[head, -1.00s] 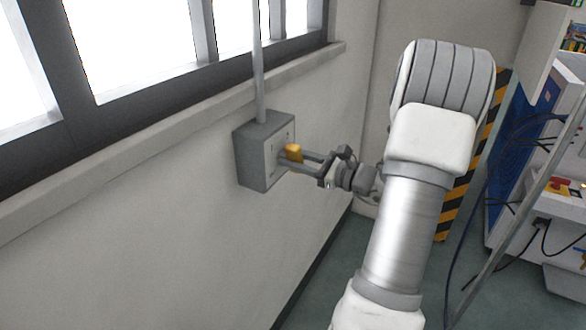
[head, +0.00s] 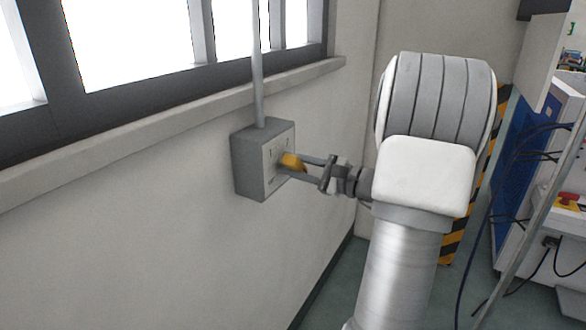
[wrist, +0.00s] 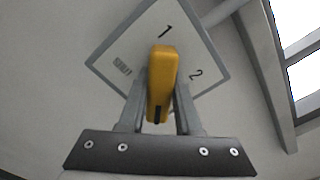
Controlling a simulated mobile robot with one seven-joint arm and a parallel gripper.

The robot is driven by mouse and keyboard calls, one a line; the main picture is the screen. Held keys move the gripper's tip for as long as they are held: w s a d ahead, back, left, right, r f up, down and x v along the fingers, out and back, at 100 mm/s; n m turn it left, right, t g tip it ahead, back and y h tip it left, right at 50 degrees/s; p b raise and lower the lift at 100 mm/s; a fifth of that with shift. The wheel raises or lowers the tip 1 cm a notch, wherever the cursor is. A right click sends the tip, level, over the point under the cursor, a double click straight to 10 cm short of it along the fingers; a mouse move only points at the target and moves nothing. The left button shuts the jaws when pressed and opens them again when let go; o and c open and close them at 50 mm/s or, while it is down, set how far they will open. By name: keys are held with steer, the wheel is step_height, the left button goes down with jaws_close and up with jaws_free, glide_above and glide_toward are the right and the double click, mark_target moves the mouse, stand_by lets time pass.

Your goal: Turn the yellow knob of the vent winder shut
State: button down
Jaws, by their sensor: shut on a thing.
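The vent winder is a grey box (head: 252,165) on the wall below the window, with a pipe rising from its top. Its yellow knob (head: 291,162) sticks out from the box's front face. My gripper (head: 288,164) reaches it from the right and is shut on the knob. In the wrist view the knob (wrist: 161,85) stands between the two fingers, its dark pointer mark toward the gripper's base. The winder's plate (wrist: 130,50) looks turned like a diamond there, with marks "1" and "2" above and right of the knob. Other marks are partly hidden.
The window sill (head: 170,115) runs along the wall above the box. A yellow-black striped post (head: 452,240) stands behind my arm. A blue-and-white cabinet (head: 520,170) with cables is at the right. Wall left of the box is bare.

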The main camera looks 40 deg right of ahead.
steer(key=c, duration=0.6)
jaws_free()
steer(key=p+v, duration=0.1)
steer(key=v, duration=1.6)
steer(key=shift+s, duration=0.25)
steer(key=shift+d, duration=0.15)
